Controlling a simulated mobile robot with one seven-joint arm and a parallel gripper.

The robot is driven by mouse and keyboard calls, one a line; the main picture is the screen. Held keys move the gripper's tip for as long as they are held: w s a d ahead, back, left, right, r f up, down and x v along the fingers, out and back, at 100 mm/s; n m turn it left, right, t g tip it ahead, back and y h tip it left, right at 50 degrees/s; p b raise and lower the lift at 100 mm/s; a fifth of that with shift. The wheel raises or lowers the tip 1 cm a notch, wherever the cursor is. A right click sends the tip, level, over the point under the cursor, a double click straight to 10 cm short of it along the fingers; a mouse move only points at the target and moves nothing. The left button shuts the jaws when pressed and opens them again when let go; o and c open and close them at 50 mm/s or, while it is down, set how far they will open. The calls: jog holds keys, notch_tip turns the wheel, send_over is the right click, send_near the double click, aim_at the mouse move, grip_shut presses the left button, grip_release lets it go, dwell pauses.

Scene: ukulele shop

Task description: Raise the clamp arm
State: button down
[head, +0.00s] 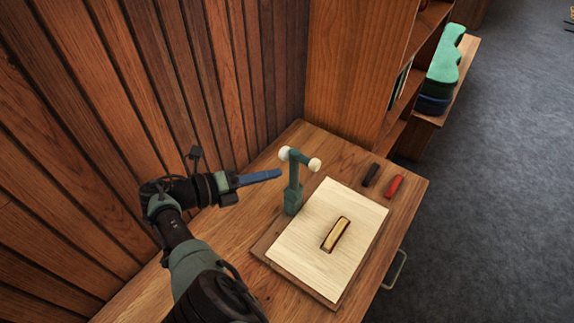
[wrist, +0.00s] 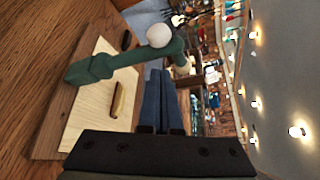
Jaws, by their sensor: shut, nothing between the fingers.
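The green clamp (head: 293,193) stands upright at the left edge of a pale board (head: 310,252). Its clamp arm (head: 299,157) reaches from the top of the post out over the board, roughly level, with a white knob (head: 314,165) at its right end and another at its left. In the wrist view the clamp (wrist: 105,66) lies across the picture, with a white knob (wrist: 158,36) beyond my fingertips. My gripper (head: 278,173) is shut and empty, its blue fingers just left of the post, below the arm's height in the picture. I cannot tell whether they touch it.
A brace-like wooden piece (head: 335,234) lies on the board. A black marker-like item (head: 371,175) and a red one (head: 394,186) lie on the wooden bench (head: 413,198). A plank wall (head: 215,80) runs close behind my arm; a shelf unit (head: 355,70) stands beyond the bench.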

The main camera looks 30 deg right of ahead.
jog(key=b+v, duration=0.1)
jog(key=v, duration=0.6)
jog(key=shift+s+a, duration=0.15)
jog(key=shift+a, duration=0.1)
